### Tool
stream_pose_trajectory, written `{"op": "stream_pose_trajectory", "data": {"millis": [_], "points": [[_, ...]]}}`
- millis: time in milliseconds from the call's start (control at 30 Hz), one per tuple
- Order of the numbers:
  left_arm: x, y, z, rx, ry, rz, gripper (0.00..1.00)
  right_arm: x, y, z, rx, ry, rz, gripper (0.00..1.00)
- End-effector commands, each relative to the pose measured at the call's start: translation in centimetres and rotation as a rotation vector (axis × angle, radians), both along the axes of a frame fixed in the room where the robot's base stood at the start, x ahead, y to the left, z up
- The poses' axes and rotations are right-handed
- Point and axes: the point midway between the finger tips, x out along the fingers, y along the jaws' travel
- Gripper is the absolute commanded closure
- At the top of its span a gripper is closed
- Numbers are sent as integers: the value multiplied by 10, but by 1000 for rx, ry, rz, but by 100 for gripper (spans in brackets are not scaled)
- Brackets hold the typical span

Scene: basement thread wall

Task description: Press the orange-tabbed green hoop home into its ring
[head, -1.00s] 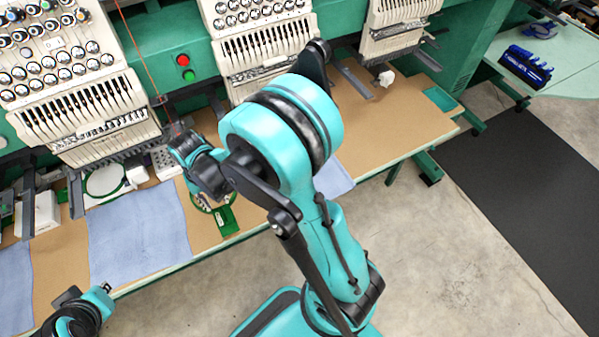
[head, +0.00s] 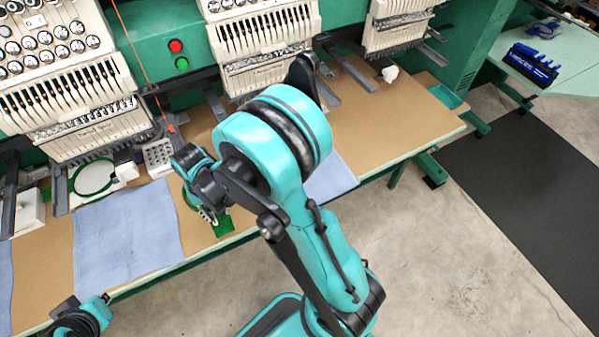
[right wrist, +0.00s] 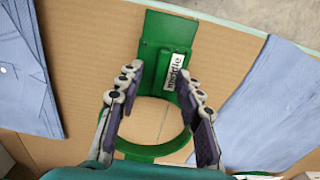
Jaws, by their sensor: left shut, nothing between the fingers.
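A green ring (right wrist: 150,152) with a flat green plate and a white label reading "Middle" (right wrist: 175,72) lies on the brown tabletop. In the head view its plate (head: 222,224) shows near the table's front edge, partly behind my right gripper (head: 206,213). In the right wrist view my right gripper (right wrist: 160,82) is open, its fingers apart over the ring, one towards each side; contact cannot be told. No orange tab shows on the ring, and I cannot make out a separate hoop there. My left gripper (head: 66,305) is shut and empty at the lower left, only partly visible.
Blue cloths (head: 128,236) lie on the table on both sides of the ring. Another green hoop (head: 94,177) lies farther left under the embroidery heads (head: 80,105). A white perforated block (head: 158,157) stands behind the ring.

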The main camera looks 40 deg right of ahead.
Motion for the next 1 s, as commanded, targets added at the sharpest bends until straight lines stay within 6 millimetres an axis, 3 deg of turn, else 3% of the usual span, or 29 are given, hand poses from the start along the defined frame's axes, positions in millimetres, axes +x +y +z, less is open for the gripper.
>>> {"op": "stream_pose_trajectory", "data": {"millis": [33, 133, 467, 1000], "points": [[0, 0, 0, 0, 0, 0, 100, 0, 0, 0, 0, 0, 0, 74], [0, 0, 0, 0, 0, 0, 100, 0, 0, 0, 0, 0, 0, 100], [0, 0, 2, 0, 0, 0, 100, 0, 0, 2, 0, 0, 0, 100], [0, 0, 29, 0, 0, 0, 100, 0, 0, 41, 0, 0, 0, 100]]}}
